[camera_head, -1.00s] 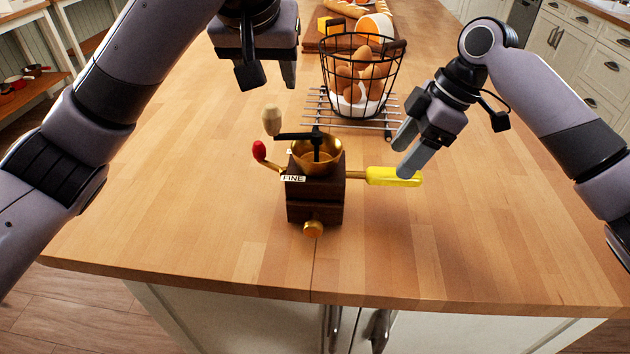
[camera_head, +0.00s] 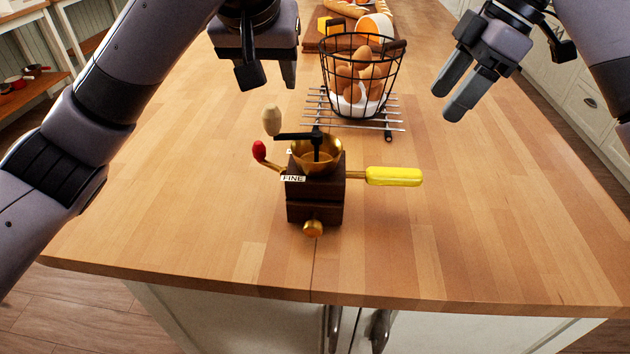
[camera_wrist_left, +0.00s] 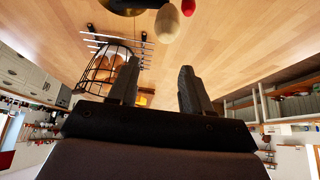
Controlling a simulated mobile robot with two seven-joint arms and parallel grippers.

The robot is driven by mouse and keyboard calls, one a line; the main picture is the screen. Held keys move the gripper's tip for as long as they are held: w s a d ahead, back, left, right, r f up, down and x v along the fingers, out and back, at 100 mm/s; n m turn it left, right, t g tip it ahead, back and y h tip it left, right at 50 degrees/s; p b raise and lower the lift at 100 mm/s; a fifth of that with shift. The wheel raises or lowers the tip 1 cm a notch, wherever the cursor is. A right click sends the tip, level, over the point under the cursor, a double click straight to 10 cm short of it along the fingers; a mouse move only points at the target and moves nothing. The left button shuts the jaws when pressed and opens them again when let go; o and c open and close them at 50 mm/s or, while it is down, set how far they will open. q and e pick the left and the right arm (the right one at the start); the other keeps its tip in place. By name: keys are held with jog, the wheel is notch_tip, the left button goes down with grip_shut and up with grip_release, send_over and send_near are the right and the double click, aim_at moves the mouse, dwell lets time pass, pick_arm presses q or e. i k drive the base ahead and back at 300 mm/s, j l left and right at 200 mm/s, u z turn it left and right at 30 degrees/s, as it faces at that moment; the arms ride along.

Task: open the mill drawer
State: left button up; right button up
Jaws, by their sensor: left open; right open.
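The mill (camera_head: 316,185) is a dark wooden box with a brass bowl on top, standing upright on the island top. Its drawer is at the bottom front, with a round brass knob (camera_head: 313,228), and looks shut. A crank with a cream knob (camera_head: 271,120), a red-tipped lever (camera_head: 260,150) and a yellow handle (camera_head: 394,177) stick out from it. My left gripper (camera_head: 266,80) is open and empty, above and behind the mill to the left. It also shows in the left wrist view (camera_wrist_left: 157,88). My right gripper (camera_head: 456,98) is open and empty, behind and right of the mill, touching nothing.
A black wire basket (camera_head: 326,85) of eggs stands on a metal rack (camera_head: 398,128) behind the mill. Bread and cheese lie on a board (camera_head: 310,40) further back. The wooden top (camera_head: 480,220) is clear left and right of the mill. Its front edge is close.

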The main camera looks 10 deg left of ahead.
aim_at(313, 214)
jog(key=k, duration=1)
